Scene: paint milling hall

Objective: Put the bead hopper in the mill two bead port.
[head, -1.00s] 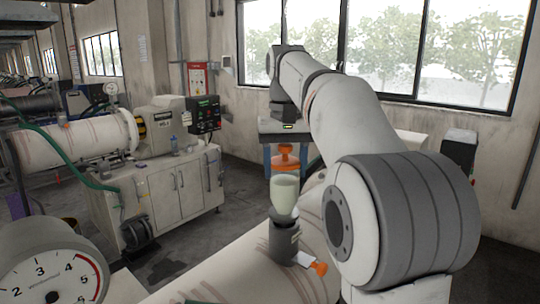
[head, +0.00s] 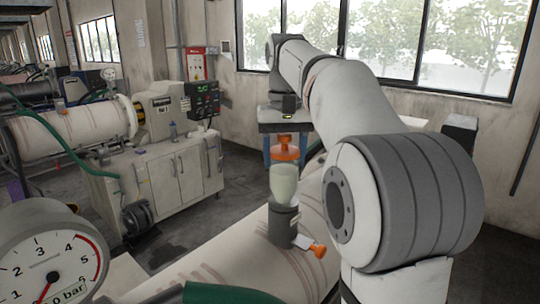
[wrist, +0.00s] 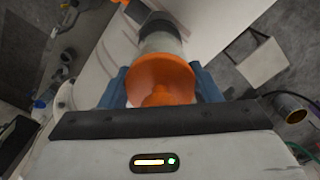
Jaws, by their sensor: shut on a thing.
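The bead hopper has an orange top (head: 286,150) and a pale translucent body (head: 284,184). My gripper (head: 287,142) is shut on its orange top, with one blue finger on each side. In the wrist view the orange top (wrist: 160,80) fills the space between the fingers, and the pale body runs away from it. The hopper stands upright over the dark grey bead port (head: 284,226) on the near white mill barrel (head: 235,262). Its lower end appears to meet the port's mouth, but I cannot tell how deep it sits.
An orange handle (head: 318,250) sticks out from the port's right side. A pressure gauge (head: 50,255) stands at front left. Another mill barrel (head: 75,135) and its cabinet (head: 165,180) stand at left, with dark floor between. A window wall is behind.

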